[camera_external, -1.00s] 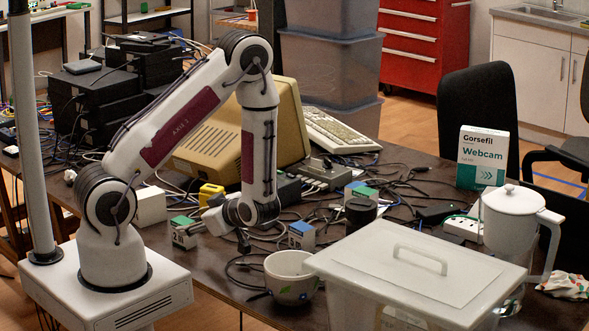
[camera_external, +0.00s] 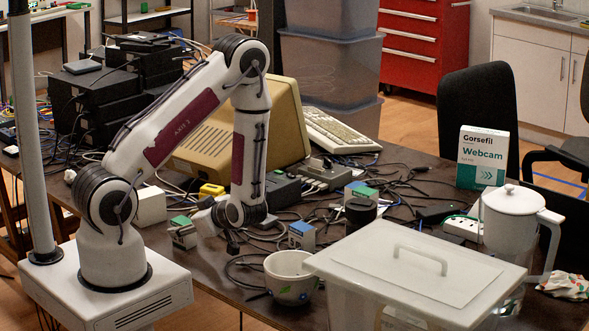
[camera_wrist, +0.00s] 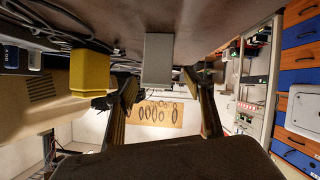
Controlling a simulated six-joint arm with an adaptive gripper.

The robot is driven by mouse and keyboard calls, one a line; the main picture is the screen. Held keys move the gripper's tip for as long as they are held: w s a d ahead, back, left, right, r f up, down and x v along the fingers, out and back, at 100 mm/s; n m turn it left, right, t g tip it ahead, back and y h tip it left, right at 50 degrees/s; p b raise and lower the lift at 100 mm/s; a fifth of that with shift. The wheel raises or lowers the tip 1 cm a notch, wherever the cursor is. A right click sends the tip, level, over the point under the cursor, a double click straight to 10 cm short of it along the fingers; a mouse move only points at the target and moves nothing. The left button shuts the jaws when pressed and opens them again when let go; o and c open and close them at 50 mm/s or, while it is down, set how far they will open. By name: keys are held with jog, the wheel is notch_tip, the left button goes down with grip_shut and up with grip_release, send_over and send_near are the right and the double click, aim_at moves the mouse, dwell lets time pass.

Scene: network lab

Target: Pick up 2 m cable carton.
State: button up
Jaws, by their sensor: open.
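Several small cartons with coloured tops stand on the table in the external view: a green-topped one (camera_external: 183,234), a blue-topped one (camera_external: 301,236) and a blue-and-green pair (camera_external: 361,190). Their print is too small to read, so I cannot tell which is the 2 m cable carton. My gripper (camera_external: 205,222) is low over the table, pointing left, close to the green-topped carton. In the wrist view, the gripper (camera_wrist: 166,98) is open and its fingers are apart. A plain grey box (camera_wrist: 158,58) shows between and beyond them, upside down; I cannot tell which box it is.
A yellow box (camera_wrist: 90,72) is left of the fingers in the wrist view; it also shows behind my gripper (camera_external: 211,190). A white box (camera_external: 150,206) stands behind the green-topped carton. Cables, a bowl (camera_external: 290,277) and a lidded bin (camera_external: 415,268) crowd the table.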

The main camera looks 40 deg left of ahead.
jog(key=shift+x, duration=1.25)
jog(key=c, duration=1.4)
